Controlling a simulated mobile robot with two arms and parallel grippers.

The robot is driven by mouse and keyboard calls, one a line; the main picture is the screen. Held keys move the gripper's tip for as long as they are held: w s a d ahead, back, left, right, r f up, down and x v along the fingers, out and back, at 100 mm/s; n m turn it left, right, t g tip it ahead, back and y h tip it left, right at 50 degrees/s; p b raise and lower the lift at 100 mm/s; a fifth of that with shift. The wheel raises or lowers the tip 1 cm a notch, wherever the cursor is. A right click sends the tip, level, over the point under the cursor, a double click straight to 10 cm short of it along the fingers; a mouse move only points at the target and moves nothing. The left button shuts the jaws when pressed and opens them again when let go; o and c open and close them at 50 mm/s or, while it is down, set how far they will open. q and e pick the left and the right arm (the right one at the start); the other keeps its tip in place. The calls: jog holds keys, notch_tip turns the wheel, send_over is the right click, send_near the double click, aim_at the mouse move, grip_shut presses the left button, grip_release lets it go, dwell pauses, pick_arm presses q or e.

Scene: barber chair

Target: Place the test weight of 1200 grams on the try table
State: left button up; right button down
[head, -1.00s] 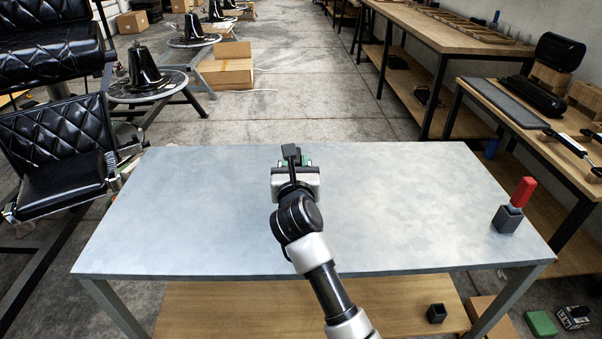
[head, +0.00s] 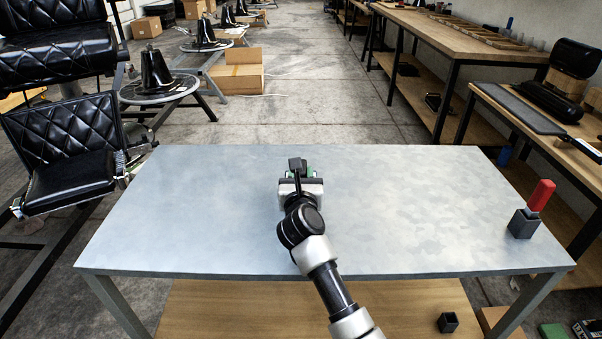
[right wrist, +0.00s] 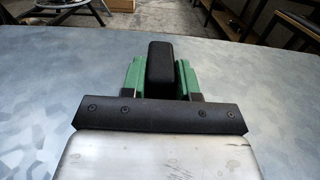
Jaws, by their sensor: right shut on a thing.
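A dark block (right wrist: 160,62), which looks like the test weight, is between the green fingers of my right gripper (right wrist: 160,75) in the right wrist view. The gripper is shut on it. No mass marking is readable on the block. In the head view the block (head: 297,164) and my right gripper (head: 309,174) are over the back middle of the grey metal-topped table (head: 200,220), which appears to be the try table. I cannot tell whether the block touches the top. My left gripper is not in view.
A dark holder (head: 523,224) with a red-handled tool (head: 541,195) stands near the table's right edge. The rest of the top is clear. A black barber chair (head: 65,150) is at the left. Wooden benches (head: 470,40) line the right. A small dark cube (head: 447,322) sits on the lower shelf.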

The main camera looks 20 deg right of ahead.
jog(key=shift+r, duration=0.25)
jog(key=c, duration=0.8)
grip_release()
jog(key=shift+f, duration=0.2)
jog(key=shift+c, duration=0.2)
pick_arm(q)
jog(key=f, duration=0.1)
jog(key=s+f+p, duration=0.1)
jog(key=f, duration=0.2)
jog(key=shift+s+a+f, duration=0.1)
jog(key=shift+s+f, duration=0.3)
pick_arm(e)
jog(key=v, duration=1.2)
jog(key=shift+s+r, duration=0.1)
